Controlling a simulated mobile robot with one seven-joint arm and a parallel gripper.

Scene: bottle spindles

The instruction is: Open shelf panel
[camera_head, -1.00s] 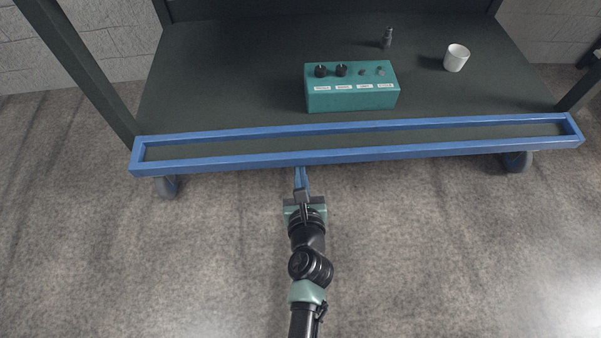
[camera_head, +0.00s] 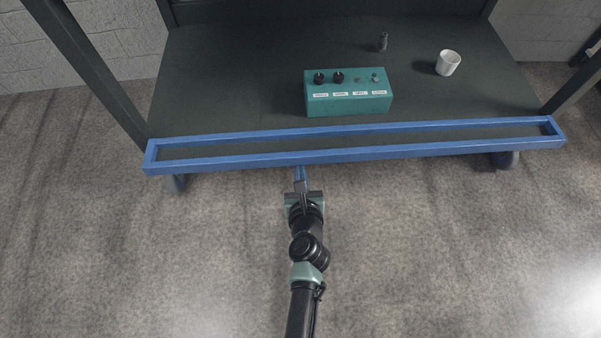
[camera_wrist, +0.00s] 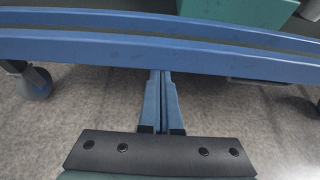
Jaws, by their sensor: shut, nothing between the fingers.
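The shelf panel is a long blue rectangular frame (camera_head: 430,149) along the front edge of the dark shelf (camera_head: 230,80). It lies folded down, nearly flat, in the head view, and its front bar crosses the wrist view (camera_wrist: 100,48). My gripper (camera_head: 301,170) is at the panel's front bar, a little left of its middle. In the wrist view its two blue fingers (camera_wrist: 161,75) are together, with their tips at or just under the bar's lower edge. I cannot tell whether they touch it. Nothing shows between the fingers.
A small dark bottle (camera_head: 382,42) and a white cup (camera_head: 448,63) stand farther back. Casters (camera_head: 507,160) are below. The floor (camera_head: 450,250) in front is clear.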

